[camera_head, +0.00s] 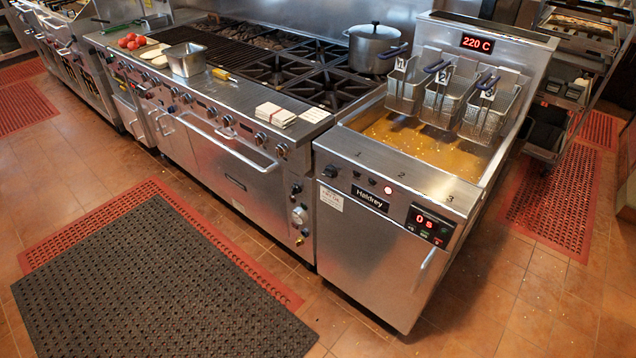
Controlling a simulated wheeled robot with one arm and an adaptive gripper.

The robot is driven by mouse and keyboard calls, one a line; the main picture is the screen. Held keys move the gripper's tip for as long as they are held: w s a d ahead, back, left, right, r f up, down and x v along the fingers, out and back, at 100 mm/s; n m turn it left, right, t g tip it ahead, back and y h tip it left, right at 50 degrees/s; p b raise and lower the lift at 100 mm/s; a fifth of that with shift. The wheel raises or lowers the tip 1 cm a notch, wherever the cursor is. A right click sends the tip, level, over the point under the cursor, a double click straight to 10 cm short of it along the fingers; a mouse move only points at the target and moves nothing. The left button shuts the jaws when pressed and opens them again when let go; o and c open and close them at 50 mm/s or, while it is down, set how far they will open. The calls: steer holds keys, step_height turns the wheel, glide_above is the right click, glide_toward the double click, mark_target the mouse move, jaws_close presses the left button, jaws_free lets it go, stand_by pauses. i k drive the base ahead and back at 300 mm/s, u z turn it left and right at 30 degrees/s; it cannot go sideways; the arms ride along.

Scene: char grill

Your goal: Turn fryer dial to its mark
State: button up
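The fryer (375,255) stands right of centre, a steel cabinet with a "Haldrey" label. A small dark round dial (330,171) sits at the left end of its front panel. Its pointer and mark are too small to read. A lit red lamp (388,190) is on the same panel. A red display (471,43) at the back reads 220 C, and a front timer display (431,222) reads 0 s. My gripper is not in view.
Three wire baskets (442,100) hang over the oil (420,145). A range (225,160) with a pot (372,48) adjoins the fryer on the left. A dark mat (160,285) lies in front of the range. The tiled floor before the fryer is clear apart from scattered crumbs.

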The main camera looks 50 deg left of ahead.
mark_target(330, 171)
steer(key=u, duration=1.6)
